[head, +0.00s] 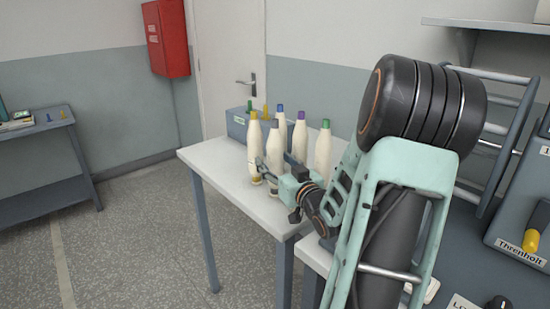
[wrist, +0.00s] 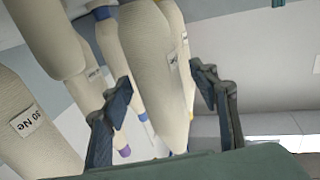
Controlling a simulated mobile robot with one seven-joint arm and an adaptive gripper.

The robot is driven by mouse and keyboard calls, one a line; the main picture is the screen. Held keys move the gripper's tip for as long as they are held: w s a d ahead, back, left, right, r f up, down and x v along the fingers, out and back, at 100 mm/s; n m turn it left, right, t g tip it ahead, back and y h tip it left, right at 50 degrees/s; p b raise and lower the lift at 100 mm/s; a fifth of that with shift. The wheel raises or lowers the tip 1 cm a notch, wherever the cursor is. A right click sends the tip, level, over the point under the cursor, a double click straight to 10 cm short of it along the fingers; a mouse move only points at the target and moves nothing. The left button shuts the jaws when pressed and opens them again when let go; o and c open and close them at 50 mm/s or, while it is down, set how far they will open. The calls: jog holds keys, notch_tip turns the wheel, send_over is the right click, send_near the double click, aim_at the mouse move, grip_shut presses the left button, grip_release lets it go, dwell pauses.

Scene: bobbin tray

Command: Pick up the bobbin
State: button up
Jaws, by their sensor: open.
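Several cream bobbins with coloured tips stand upright on the table in the head view. My gripper (head: 276,167) is low at the near side of this group. In the wrist view, my gripper (wrist: 162,88) is open, with one finger on each side of a cream bobbin (wrist: 155,60). A gap shows beside each finger.
A blue-grey box (head: 236,127) stands at the table's back. Other bobbins crowd close on the left in the wrist view, one labelled bobbin (wrist: 22,115) nearest. The white table (head: 232,185) has bare space at its left. A bench with equipment (head: 515,225) is at right.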

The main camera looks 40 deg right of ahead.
jog(key=c, duration=1.4)
jog(key=shift+o, duration=0.2)
jog(key=shift+r, duration=0.1)
